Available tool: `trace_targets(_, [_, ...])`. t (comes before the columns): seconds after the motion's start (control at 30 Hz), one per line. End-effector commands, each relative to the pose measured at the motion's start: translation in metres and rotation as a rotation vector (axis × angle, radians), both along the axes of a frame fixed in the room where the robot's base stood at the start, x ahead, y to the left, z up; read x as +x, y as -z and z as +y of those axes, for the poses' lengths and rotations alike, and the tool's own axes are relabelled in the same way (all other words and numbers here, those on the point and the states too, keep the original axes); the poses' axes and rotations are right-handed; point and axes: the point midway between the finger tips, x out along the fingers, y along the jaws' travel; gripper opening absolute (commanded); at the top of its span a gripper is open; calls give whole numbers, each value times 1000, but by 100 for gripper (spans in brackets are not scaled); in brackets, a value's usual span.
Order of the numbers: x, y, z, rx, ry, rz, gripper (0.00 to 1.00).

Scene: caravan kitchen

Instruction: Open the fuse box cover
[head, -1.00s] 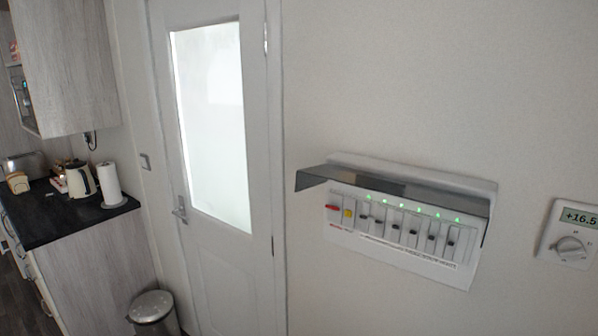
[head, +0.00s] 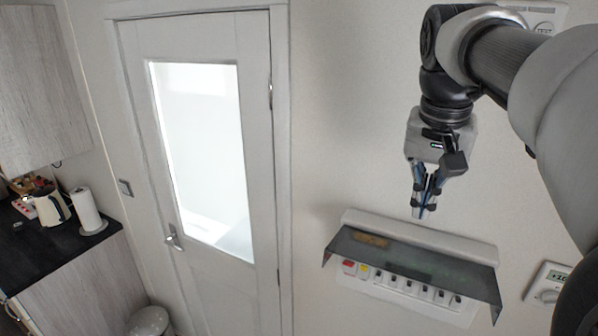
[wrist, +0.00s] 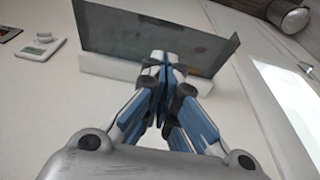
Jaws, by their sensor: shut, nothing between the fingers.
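The fuse box (head: 412,303) is on the wall at the lower right of the head view. Its smoky see-through cover (head: 420,268) is hinged at the top and stands raised, sticking out from the wall above the row of switches. In the wrist view the cover (wrist: 115,32) juts out beyond my fingers. My gripper (head: 424,212) is shut and empty, pointing down just above the box's top edge. It also shows in the wrist view (wrist: 162,62), where the fingertips overlap the box's top edge; I cannot tell whether they touch it.
A thermostat (head: 547,284) is on the wall right of the fuse box. A white door (head: 262,215) with a frosted window is to the left. A counter (head: 60,243) with a kettle (head: 51,207) and paper roll (head: 87,211) is at far left. The wall between door and box is clear.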

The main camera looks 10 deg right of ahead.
Motion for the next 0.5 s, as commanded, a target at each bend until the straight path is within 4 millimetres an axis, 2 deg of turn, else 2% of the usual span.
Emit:
trace_targets(0.07, [4, -8, -4, 1, 16, 5, 0])
trace_targets(0.17, [5, -4, -6, 2, 22, 8, 0])
trace_targets(0.37, [10, 27, -9, 2, 20, 9, 0])
trace_targets(0.5, [15, 57, -13, 2, 19, 10, 0])
